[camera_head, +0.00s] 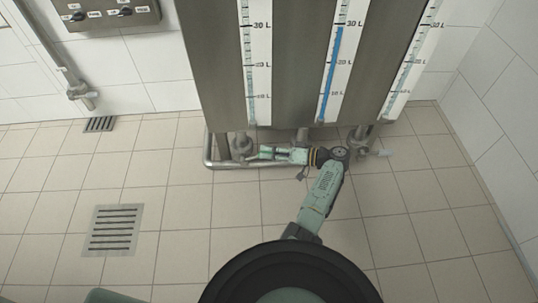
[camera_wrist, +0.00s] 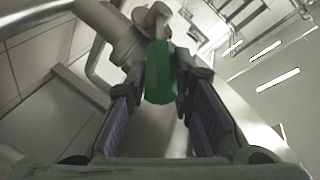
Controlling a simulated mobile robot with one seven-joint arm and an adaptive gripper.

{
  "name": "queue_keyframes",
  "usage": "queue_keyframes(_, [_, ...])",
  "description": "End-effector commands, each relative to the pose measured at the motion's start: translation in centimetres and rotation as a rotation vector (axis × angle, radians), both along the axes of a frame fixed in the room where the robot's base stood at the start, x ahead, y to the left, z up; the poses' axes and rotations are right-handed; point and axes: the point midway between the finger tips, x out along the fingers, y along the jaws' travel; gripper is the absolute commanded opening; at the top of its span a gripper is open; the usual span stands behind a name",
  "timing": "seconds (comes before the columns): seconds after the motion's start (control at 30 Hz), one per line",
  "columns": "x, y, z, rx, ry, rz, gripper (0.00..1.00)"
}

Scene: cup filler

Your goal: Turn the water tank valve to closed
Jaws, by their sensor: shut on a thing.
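The metal tank (camera_head: 297,60) stands at the back of the head view, with three litre gauges on its front. The left tank valve (camera_head: 240,145) sits low under the left gauge; its handle is too small to tell there. In the wrist view, a green valve handle (camera_wrist: 159,72) extends from a grey metal valve body (camera_wrist: 150,20). My gripper (camera_wrist: 162,90) is shut on this green handle, one finger on each side. In the head view my gripper (camera_head: 253,154) reaches left along the tank's foot to the left valve. The handle's contact faces are partly hidden by the fingers.
Another valve (camera_head: 362,140) sits under the right gauge, close to my arm. A metal pipe frame (camera_head: 208,150) runs low around the tank. A control panel (camera_head: 103,14) and a wall pipe (camera_head: 82,93) are at the left. The tiled floor in front is clear, with flat drain grates (camera_head: 112,231).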

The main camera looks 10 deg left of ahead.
Motion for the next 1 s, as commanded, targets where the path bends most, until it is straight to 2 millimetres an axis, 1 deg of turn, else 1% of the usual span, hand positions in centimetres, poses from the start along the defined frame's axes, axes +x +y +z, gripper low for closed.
queue_keyframes(0.03, [0.07,-0.06,-0.42,0.004,0.004,-0.004,0.00])
queue_keyframes(0.53, [0.05,-0.02,-0.39,0.017,0.008,-0.004,0.00])
queue_keyframes(0.57, [0.05,-0.02,-0.39,0.017,0.008,-0.004,0.24])
queue_keyframes(0.83, [0.01,0.02,-0.31,0.018,0.008,-0.003,0.42])
queue_keyframes(1.0, [0.00,0.02,-0.28,0.019,0.007,-0.002,0.42])
